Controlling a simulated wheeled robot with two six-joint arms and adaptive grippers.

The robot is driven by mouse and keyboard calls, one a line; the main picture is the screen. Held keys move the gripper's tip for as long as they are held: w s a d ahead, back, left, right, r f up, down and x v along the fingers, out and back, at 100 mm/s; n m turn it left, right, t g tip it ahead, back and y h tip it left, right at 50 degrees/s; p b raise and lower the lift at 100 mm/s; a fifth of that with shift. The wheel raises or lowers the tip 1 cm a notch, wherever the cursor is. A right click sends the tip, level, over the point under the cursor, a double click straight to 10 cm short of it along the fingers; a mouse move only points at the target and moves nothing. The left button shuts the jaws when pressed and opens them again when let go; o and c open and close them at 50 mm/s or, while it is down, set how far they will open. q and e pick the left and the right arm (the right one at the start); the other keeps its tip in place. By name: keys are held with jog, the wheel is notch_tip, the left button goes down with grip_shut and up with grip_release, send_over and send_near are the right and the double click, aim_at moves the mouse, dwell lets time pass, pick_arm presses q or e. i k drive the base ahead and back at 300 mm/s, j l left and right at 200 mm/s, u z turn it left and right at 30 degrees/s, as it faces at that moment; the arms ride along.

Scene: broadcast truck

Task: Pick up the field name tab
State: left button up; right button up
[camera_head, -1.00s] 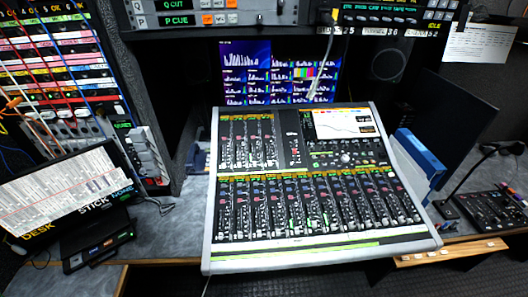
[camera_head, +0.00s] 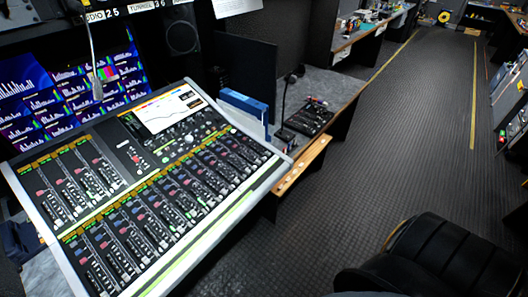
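I cannot pick out the field name tab for certain. A light wooden ledge (camera_head: 287,184) runs along the desk's front edge, right of the mixing console (camera_head: 150,190). Small pale pieces seem to lie on it, too small to read. Neither of my grippers is in view.
A black control panel (camera_head: 310,117) with a thin microphone stands on the desk behind the ledge. A black chair (camera_head: 440,258) is at the lower right. The dark floor (camera_head: 420,130) between is open, leading to benches at the back.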

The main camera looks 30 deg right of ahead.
aim_at(244, 185)
jog(key=z, duration=0.8)
